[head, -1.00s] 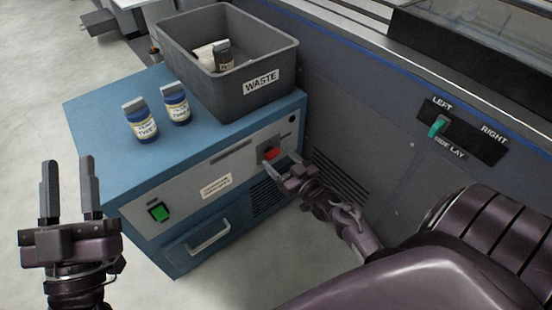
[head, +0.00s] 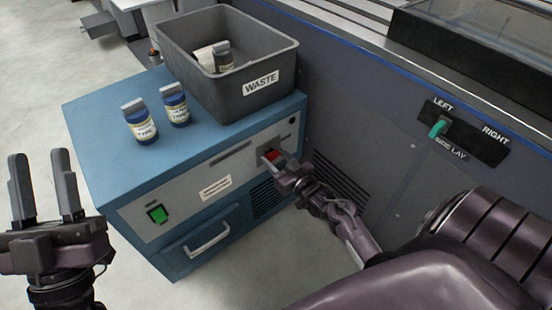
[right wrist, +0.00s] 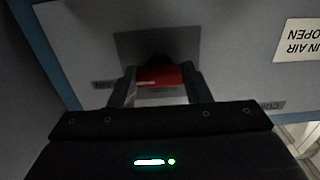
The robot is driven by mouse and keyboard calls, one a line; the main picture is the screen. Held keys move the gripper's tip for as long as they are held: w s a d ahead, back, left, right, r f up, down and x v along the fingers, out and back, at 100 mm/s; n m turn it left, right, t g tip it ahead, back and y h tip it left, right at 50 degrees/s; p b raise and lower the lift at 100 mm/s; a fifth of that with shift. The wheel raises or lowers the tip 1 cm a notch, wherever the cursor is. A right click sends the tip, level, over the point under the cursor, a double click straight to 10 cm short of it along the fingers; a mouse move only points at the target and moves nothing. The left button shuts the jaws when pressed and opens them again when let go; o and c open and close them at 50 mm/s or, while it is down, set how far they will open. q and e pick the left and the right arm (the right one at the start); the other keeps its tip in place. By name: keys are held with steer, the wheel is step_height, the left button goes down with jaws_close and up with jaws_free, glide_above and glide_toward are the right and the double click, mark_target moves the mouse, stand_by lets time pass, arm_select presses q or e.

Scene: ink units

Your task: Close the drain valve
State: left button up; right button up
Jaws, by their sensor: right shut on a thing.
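The red drain valve handle (head: 270,155) sits on the grey front panel of the blue cabinet (head: 110,100). In the right wrist view the red handle (right wrist: 160,78) lies between my two fingers, in front of a dark square plate. My right gripper (head: 279,164) is shut on the handle; it also shows in the right wrist view (right wrist: 160,90). The fingers hide part of the handle, and its exact angle is hard to tell. My left gripper (head: 45,185) is open and empty, upright left of the cabinet.
A grey WASTE bin (head: 215,85) and two blue-labelled jars, one at the front (head: 140,122) and one behind (head: 175,105), stand on the cabinet. A green switch (head: 157,214) and a drawer handle (head: 207,238) are on its front. A side lay lever (head: 438,128) is on the machine wall at right.

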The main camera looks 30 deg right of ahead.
steer(key=n+p, duration=0.1)
steer(key=n, duration=0.1)
steer(key=shift+r+n, duration=0.1)
steer(key=shift+n, duration=0.2)
arm_select(q)
step_height(320, 180, down, 18)
steer(key=w+d+g+y+p, duration=0.2)
steer(key=w+g+y, duration=0.15)
steer(key=g, duration=0.55)
arm_select(e)
steer(key=n, duration=0.3)
steer(key=shift+n, duration=0.3)
steer(key=n+p, duration=0.1)
steer(key=n, duration=0.2)
steer(key=shift+n, duration=0.4)
steer(key=n+p, duration=0.1)
steer(key=n, duration=0.3)
steer(key=shift+n, duration=0.6)
arm_select(q)
steer(key=s+a+f+g+y+p, duration=0.1)
steer(key=s+a+f+g+y, duration=0.2)
steer(key=s+f+g, duration=0.7)
steer(key=shift+s+f+y, duration=0.55)
steer(key=shift+s+f, duration=0.6)
steer(key=shift+f, duration=1.8)
arm_select(e)
steer(key=shift+n, duration=1.6)
